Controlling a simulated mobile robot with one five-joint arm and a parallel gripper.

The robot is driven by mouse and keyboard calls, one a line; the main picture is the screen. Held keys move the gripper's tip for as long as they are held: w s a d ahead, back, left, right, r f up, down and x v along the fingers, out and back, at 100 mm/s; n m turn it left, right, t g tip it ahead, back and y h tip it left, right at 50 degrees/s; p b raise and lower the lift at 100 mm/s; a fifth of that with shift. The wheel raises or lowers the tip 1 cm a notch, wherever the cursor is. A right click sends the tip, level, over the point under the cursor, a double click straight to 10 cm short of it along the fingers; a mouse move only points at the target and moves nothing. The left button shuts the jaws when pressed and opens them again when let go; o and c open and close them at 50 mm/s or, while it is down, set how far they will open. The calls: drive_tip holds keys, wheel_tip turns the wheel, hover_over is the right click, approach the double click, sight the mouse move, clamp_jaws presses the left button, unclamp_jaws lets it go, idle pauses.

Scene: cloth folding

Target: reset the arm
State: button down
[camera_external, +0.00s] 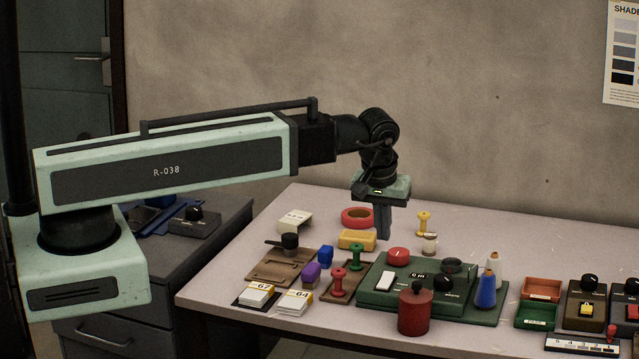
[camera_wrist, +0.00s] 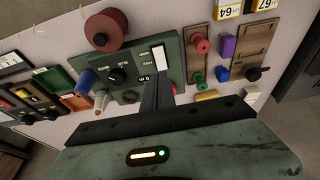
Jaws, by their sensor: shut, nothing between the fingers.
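My gripper (camera_external: 383,222) hangs from the outstretched arm, fingers pointing down, above the back part of the light table. Its fingers are shut with nothing between them. In the external view it hangs near the yellow block (camera_external: 357,239) and the red ring (camera_external: 357,217), to their right. In the wrist view the closed fingers (camera_wrist: 158,92) show in front of the green control panel (camera_wrist: 140,64). No cloth shows in either view.
The green panel (camera_external: 375,299) bears a red knob. A red canister (camera_external: 414,312) stands at the front edge. Spools, wooden boards (camera_external: 280,268), card stacks (camera_external: 256,294) and trays (camera_external: 541,290) crowd the table. The back right of the table (camera_external: 560,245) is clear.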

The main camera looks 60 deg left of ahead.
drive_tip(key=shift+p+v, duration=0.4)
drive_tip(key=shift+v, duration=0.8)
drive_tip(key=shift+s+d, duration=0.15)
